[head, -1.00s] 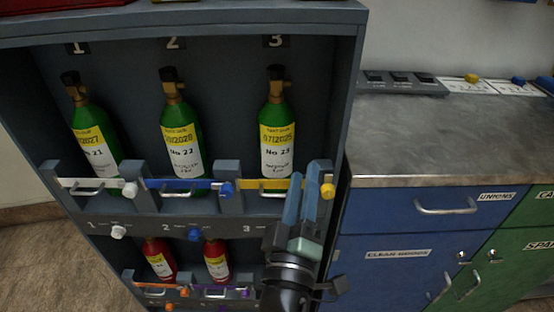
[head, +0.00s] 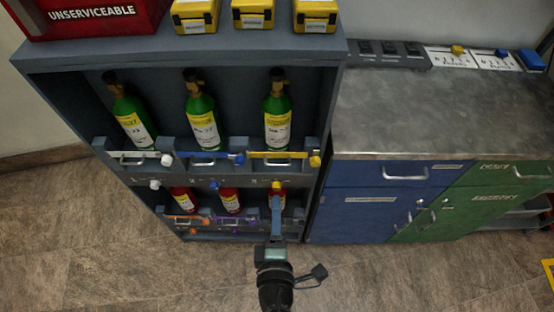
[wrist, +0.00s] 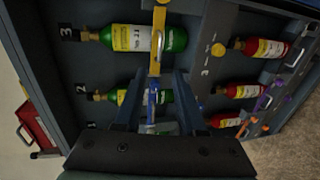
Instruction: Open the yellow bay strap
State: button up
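The yellow bay strap (head: 280,154) runs straight across the front of the green cylinder (head: 277,122) in bay 3. It has a metal handle, and a yellow knob (head: 315,160) at its right end. The strap also shows in the wrist view (wrist: 157,44), beyond my fingertips. My gripper (head: 276,200) is below the strap in the head view, in front of the lower shelf and apart from the strap. In the wrist view its two fingers (wrist: 158,76) are spread with nothing held between them. The blue strap (wrist: 152,102) shows behind the gap.
A second yellow knob (head: 277,185) sits on the ledge below bay 3. Bays to the left have blue (head: 205,155) and white (head: 135,154) straps. Red cylinders (head: 230,201) stand on the lower shelf. A blue cabinet (head: 365,210) is at right. Floor in front is clear.

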jog(key=x, duration=1.2)
jog(key=shift+w+b, duration=0.4)
jog(key=shift+b, duration=0.05)
grip_shut()
dwell(0.9)
